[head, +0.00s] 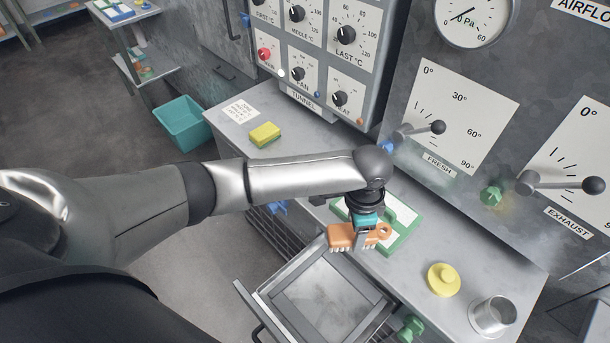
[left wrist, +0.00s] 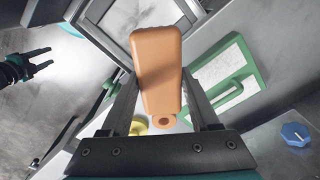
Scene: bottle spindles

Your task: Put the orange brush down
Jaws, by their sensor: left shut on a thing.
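The orange brush (head: 342,237) is in my left gripper (head: 365,236), bristles downward, above the counter's front edge and the open drawer. It also shows in the left wrist view (left wrist: 158,75), between the two fingers of my left gripper (left wrist: 160,88). The fingers are shut on it. The brush's ring end (left wrist: 167,121) points toward the wrist. In the left wrist view, my right gripper (left wrist: 38,62) shows at the far left with its fingers apart and nothing between them. It is not in the head view.
A green-framed white board (head: 408,232) lies on the counter behind the brush. The open drawer (head: 320,298) is below. A yellow round thing (head: 443,280) and a metal cup (head: 492,315) stand right. A yellow sponge (head: 265,134) lies left. Levers (head: 431,128) stick out from the wall panel.

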